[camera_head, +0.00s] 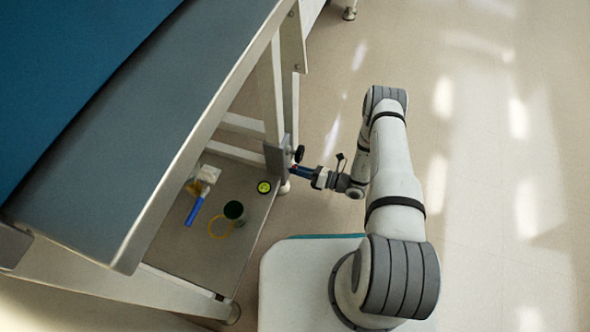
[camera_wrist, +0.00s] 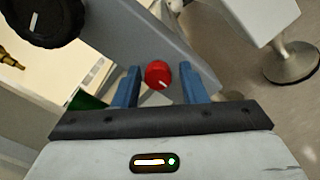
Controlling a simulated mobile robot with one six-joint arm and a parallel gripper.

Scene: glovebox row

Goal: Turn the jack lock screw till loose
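In the wrist view a small red knob (camera_wrist: 158,74) with a white mark sits on a grey metal plate (camera_wrist: 190,50). A larger black knob (camera_wrist: 45,20) with a white line is on the same plate at upper left. My gripper (camera_wrist: 166,84) is open, with its blue fingers on either side of the red knob. I cannot tell whether they touch it. In the head view my gripper (camera_head: 297,171) reaches the plate (camera_head: 275,160) at the bench's edge, just below the black knob (camera_head: 299,153). No label shows which one is the jack lock screw.
A lower shelf (camera_head: 232,262) holds a blue-handled tool (camera_head: 196,208), a dark green cup (camera_head: 234,210), a yellow ring (camera_head: 212,228) and a yellow-black round item (camera_head: 264,187). The bench top (camera_head: 150,130) overhangs it. The floor at right is clear.

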